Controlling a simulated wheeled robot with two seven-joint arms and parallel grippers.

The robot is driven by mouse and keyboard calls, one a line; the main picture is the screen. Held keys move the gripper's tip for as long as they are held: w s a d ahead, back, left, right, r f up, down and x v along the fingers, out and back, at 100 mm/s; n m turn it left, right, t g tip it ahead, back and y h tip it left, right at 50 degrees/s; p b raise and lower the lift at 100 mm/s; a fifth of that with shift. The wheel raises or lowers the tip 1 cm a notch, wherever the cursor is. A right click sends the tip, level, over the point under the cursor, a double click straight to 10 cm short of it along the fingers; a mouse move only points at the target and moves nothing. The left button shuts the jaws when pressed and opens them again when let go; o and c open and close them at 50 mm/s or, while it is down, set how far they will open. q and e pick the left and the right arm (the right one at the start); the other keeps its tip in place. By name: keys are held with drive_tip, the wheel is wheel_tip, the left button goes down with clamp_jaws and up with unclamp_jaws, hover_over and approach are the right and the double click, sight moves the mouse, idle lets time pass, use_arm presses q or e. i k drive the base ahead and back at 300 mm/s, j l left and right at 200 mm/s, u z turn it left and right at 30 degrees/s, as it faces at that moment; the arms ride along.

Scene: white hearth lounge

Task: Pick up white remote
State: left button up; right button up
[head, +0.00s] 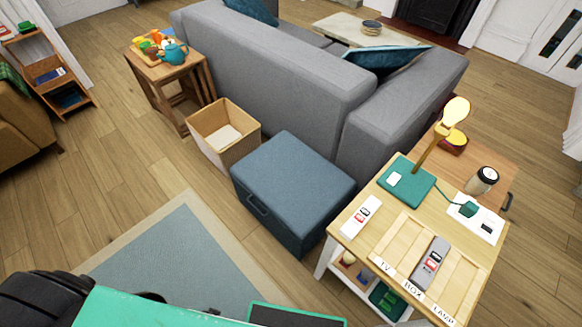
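The white remote (361,217) lies on the light wood side table (340,238), at the table's left end. It is beside a wooden tray (400,238) with compartments labelled TV, BOX and LAMP. A grey remote (431,262) with a red mark lies in the tray's middle, by the BOX label. No gripper of mine shows in the head view. Nothing is touching the white remote.
A teal lamp base (407,182) with a yellow lamp (455,112) stands behind the white remote. A jar (482,181) is at the right. A blue ottoman (292,190) stands left of the table.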

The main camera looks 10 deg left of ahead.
sight(372, 205)
drive_tip(key=i+j+z, duration=0.1)
drive_tip(key=j+z, duration=0.3)
drive_tip(key=j, duration=0.15)
drive_tip(key=j+z, duration=0.35)
drive_tip(key=j, duration=0.2)
drive_tip(key=j+z, duration=0.4)
drive_tip(key=j, duration=0.2)
drive_tip(key=k+j+z, duration=0.1)
drive_tip(key=j+z, duration=0.25)
drive_tip(key=j, duration=0.15)
drive_tip(key=k+j+z, duration=0.2)
drive_tip(key=j+z, duration=0.2)
drive_tip(key=j, duration=0.15)
drive_tip(key=z, duration=1.7)
